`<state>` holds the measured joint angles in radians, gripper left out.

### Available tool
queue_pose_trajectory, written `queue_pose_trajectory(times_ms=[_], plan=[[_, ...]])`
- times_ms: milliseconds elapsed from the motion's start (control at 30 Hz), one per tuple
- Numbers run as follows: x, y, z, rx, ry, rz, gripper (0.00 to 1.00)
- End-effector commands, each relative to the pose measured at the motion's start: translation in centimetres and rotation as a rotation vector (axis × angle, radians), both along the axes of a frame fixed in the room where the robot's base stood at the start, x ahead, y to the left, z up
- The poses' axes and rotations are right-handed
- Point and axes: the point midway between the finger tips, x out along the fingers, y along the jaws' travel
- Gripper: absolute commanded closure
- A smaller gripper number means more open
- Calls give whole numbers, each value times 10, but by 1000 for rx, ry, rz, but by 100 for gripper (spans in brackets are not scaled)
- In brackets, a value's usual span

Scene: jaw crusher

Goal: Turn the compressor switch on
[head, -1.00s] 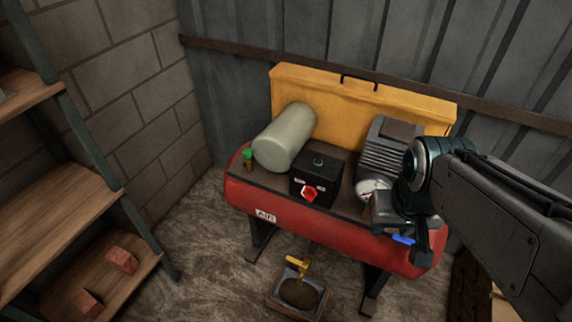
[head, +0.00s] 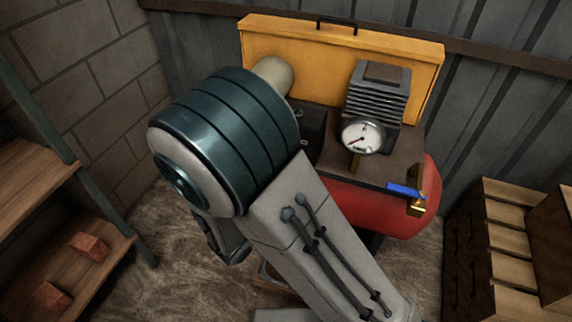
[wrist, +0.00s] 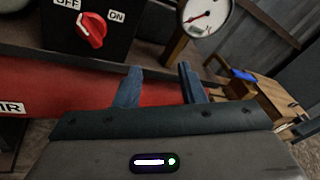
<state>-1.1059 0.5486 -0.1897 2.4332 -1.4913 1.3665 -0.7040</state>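The compressor switch is a red rotary knob (wrist: 92,29) on a black box (wrist: 105,50) at the upper left of the wrist view. Labels OFF and ON stand above it, and its pointed end appears to lean toward OFF. In the head view my arm hides the knob, and only a dark edge of the box (head: 313,128) shows. My gripper (wrist: 158,69) is open and empty in the wrist view, with its fingers apart, below and right of the knob and not touching it. The compressor has a red tank (head: 395,205).
A pressure gauge (head: 362,137) stands right of the box. A blue-handled valve (head: 405,190) is at the tank's right end. A yellow panel (head: 340,50) rises behind. Wooden shelves (head: 30,175) are at left, and a wooden drawer unit (head: 490,225) is at right.

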Motion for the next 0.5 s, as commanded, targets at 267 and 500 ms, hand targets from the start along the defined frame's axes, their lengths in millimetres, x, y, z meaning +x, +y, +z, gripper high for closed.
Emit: queue_pose_trajectory(times_ms=[267, 500], plan=[[-1, 70, -37, -269, 24, 317, 64], [21, 66, -39, -285, 24, 334, 64]])
